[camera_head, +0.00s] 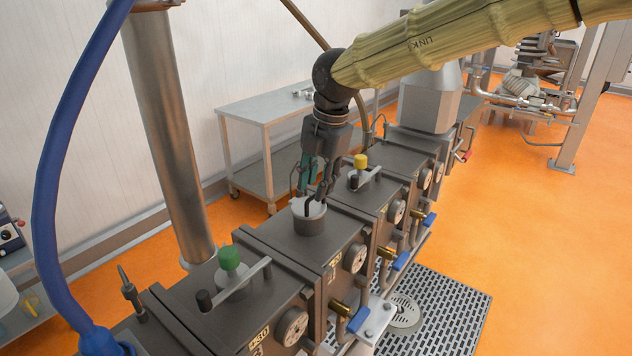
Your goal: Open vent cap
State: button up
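A short grey cylindrical vent port (309,223) with a pale inside stands on top of the middle dark block. My gripper (311,196) points down at its mouth, with the dark fingertips at or just inside the rim. The fingers overlap in this view, so their gap and any contact cannot be made out. A green-topped cap (229,258) with a bar handle sits on the nearer block. A yellow-topped cap (360,161) with a similar handle sits on the block behind. No separate cap on the middle port can be made out.
A blue hose (50,180) and a thick metal column (165,130) rise at the left. Gauges (354,257) and blue-handled valves (358,319) line the blocks' right side. A metal table (262,110) stands behind. Orange floor (540,240) is clear at the right.

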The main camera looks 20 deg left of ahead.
jog(key=shift+a+f, duration=0.15)
jog(key=shift+f, duration=0.75)
grip_shut()
